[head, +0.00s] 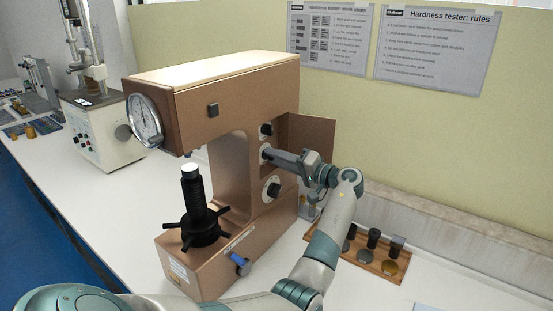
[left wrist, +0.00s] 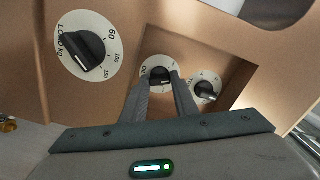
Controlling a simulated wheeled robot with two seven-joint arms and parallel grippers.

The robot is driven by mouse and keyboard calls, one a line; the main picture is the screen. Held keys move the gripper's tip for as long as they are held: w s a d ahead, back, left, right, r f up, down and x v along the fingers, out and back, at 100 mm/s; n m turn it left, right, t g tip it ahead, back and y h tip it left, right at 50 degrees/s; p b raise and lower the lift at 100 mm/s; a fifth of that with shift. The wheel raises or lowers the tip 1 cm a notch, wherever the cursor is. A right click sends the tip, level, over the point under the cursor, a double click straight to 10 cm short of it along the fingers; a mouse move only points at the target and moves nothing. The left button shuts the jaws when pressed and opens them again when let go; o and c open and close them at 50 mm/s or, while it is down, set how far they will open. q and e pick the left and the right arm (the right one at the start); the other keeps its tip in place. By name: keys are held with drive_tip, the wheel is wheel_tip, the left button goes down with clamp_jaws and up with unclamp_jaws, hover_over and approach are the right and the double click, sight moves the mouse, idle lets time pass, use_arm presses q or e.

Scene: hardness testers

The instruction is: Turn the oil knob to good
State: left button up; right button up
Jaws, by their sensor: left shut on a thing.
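The brown hardness tester (head: 225,95) stands on the bench, with its side door open. In its side recess, the oil knob (left wrist: 159,74) is a black knob on a white dial, between the large load knob (left wrist: 84,52) and another black knob (left wrist: 205,90). My left gripper (head: 269,154) reaches in from the right; its fingers (left wrist: 161,80) are shut on the oil knob, one on each side. The fingers hide part of the dial, and its marks are too small to read. The right gripper is not in view.
The open door panel (head: 312,138) stands just behind my left gripper. A wooden tray (head: 345,257) with weights and blocks lies to the right. A second tester (head: 100,130) stands at the left. Two posters (head: 436,48) hang behind.

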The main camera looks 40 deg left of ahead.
use_arm(q)
drive_tip(key=m+p, duration=0.2)
drive_tip(key=m, duration=0.3)
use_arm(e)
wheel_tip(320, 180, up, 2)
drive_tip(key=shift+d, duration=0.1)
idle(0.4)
use_arm(q)
drive_tip(key=o, duration=1.1)
drive_tip(key=shift+c, duration=0.2)
drive_tip(key=shift+w, duration=0.1)
drive_tip(key=shift+d, duration=0.15)
use_arm(e)
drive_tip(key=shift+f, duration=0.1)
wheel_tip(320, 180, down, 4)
drive_tip(key=b, duration=0.5)
use_arm(q)
drive_tip(key=w+d+b, duration=0.1)
drive_tip(key=w+d, duration=0.1)
drive_tip(key=d, duration=1.5)
drive_tip(key=shift+b, duration=0.35)
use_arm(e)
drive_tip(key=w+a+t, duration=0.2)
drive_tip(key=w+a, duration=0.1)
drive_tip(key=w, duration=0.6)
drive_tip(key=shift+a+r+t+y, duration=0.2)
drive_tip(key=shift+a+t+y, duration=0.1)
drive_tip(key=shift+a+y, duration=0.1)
